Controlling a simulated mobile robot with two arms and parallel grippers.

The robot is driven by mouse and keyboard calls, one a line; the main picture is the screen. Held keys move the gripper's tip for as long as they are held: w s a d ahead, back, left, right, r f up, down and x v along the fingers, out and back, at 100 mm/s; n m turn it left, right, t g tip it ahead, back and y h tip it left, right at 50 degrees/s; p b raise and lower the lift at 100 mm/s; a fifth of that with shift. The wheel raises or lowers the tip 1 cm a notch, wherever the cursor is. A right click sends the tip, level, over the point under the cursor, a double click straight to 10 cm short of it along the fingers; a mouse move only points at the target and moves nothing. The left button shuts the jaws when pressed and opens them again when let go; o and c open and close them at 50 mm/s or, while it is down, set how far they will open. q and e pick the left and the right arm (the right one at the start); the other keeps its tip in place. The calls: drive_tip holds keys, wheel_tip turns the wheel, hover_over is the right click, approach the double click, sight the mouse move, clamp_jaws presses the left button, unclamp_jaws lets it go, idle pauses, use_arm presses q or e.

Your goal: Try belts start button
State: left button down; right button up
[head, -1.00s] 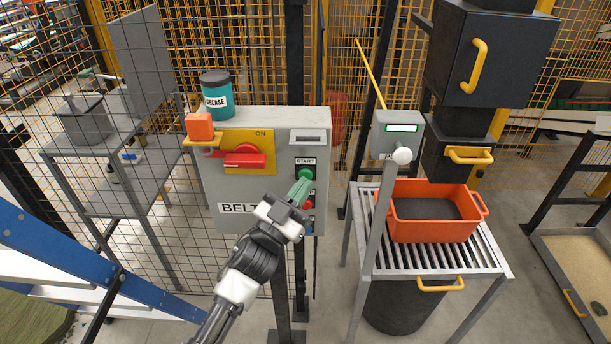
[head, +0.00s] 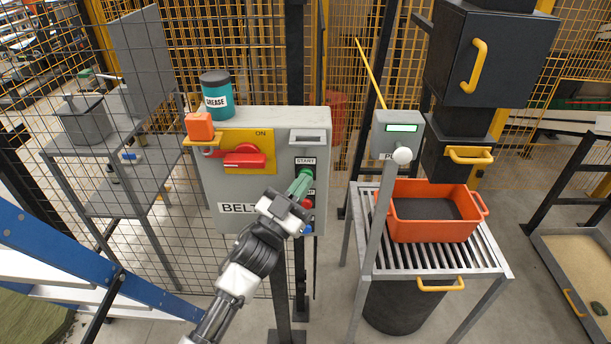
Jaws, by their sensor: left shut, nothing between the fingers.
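The grey belts control box (head: 265,121) stands in the middle of the head view. Its green start button (head: 306,174) sits under a START label on the right half of the front. A red button (head: 308,203) and a blue one (head: 308,229) are below it. A red switch handle (head: 245,160) lies across a yellow plate marked ON. My left gripper (head: 301,182) is shut and empty. Its green fingertips are at the start button and partly cover it; I cannot tell whether they press it. My right gripper is not in view.
A teal grease can (head: 217,96) stands on the box, with an orange block (head: 200,126) at its left edge. To the right, an orange crate (head: 432,228) sits on a slatted table (head: 488,262) beside a grey lever post (head: 382,210). A blue ladder rail (head: 70,255) is at left.

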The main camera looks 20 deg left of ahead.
use_arm(q)
drive_tip(key=shift+w, duration=0.25)
drive_tip(key=shift+s, duration=0.1)
idle(0.4)
drive_tip(key=shift+s+d, duration=0.2)
drive_tip(key=shift+s, duration=0.55)
drive_tip(key=s+p, duration=0.1)
drive_tip(key=s, duration=0.1)
drive_tip(key=s+d, duration=0.1)
drive_tip(key=s, duration=0.1)
drive_tip(key=shift+s+d+p, duration=0.2)
drive_tip(key=shift+s+p, duration=0.2)
idle(0.4)
